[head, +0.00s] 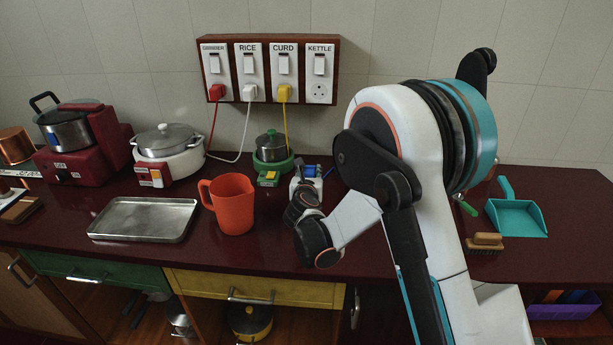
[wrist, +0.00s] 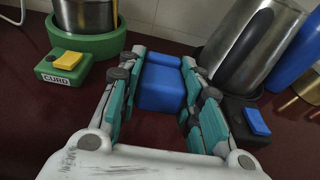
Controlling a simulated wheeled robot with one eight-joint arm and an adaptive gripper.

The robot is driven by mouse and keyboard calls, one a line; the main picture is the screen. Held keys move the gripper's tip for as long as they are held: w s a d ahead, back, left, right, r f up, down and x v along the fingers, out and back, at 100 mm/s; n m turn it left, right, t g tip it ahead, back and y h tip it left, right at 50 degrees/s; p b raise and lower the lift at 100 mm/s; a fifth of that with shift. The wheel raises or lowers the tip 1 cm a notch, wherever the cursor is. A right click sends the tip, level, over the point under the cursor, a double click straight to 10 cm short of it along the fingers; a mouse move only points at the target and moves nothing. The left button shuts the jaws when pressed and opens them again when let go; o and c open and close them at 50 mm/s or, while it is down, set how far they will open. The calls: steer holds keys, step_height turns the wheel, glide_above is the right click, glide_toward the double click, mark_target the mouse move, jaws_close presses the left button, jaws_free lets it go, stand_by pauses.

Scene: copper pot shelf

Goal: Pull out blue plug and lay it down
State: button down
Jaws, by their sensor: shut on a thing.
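The blue plug (wrist: 162,88) is a small blue block between the two teal-padded fingers of my gripper (wrist: 163,78) in the wrist view. My gripper is shut on it, low over the dark red counter. I cannot tell whether the plug touches the counter. In the head view my gripper (head: 306,180) is low behind the orange jug's right side, with a bit of blue at it. The KETTLE socket (head: 319,90) on the wall board is empty, with its holes showing.
Red (head: 216,92), white (head: 249,92) and yellow (head: 284,93) plugs sit in the other sockets. The green CURD base (wrist: 88,45) stands left of my gripper, the steel kettle (wrist: 240,45) right. An orange jug (head: 232,203) and metal tray (head: 145,219) stand left.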

steer(key=shift+f+b, duration=0.2)
steer(key=shift+b, duration=0.1)
steer(key=shift+f+b, duration=1.4)
steer(key=shift+f, duration=1.75)
steer(key=shift+f, duration=0.1)
steer(key=c, duration=1.1)
jaws_free()
steer(key=shift+o, duration=0.2)
steer(key=o, duration=0.7)
steer(key=shift+c, duration=0.2)
